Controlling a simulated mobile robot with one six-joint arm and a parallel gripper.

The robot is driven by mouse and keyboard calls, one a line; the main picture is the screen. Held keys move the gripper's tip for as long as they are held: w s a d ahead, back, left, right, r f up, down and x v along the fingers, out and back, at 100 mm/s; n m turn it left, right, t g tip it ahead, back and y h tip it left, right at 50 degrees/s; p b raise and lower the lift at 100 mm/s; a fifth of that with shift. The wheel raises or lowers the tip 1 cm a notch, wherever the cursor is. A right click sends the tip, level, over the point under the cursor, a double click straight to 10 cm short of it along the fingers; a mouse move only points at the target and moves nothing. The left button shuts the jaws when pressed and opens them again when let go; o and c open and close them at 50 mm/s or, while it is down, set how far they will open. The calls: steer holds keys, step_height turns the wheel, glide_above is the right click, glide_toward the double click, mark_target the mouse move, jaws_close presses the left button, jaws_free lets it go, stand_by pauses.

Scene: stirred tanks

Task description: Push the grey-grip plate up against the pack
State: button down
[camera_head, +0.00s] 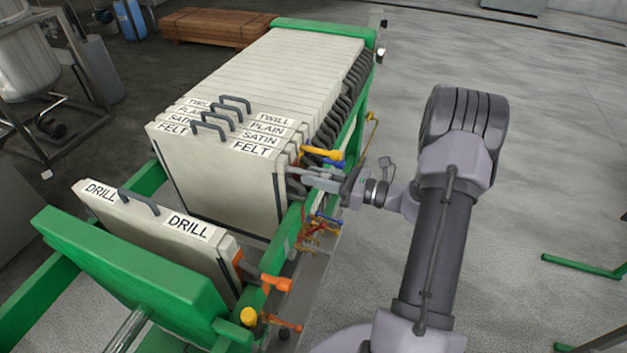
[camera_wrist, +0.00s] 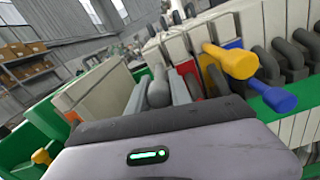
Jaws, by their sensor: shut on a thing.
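The FELT plate (camera_head: 218,190) is the front plate of the pack (camera_head: 300,65), upright, with a dark handle on top. My gripper (camera_head: 296,178) is at its right edge. In the wrist view the gripper (camera_wrist: 158,92) is shut on a grey grip (camera_wrist: 158,80), which sticks out between the two fingers. The FELT plate's top edge lies close along the SATIN plate behind it; I cannot tell whether their faces touch. The grip itself is mostly hidden by the gripper in the head view.
The DRILL plate (camera_head: 160,235) stands apart, nearer the green end plate (camera_head: 125,275), with an orange grip (camera_head: 276,283). A wide gap separates it from the FELT plate. Red (camera_wrist: 188,72), yellow (camera_wrist: 232,62) and blue (camera_wrist: 270,95) grips crowd my gripper's right. Taps line the rail below.

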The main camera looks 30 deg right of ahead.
steer(key=shift+d+r, duration=0.15)
steer(key=c, duration=1.6)
jaws_free()
steer(key=shift+w, duration=0.1)
steer(key=o, duration=0.4)
steer(key=shift+d, duration=0.15)
steer(key=shift+o, duration=0.2)
steer(key=p+v, duration=0.3)
steer(key=v, duration=1.4)
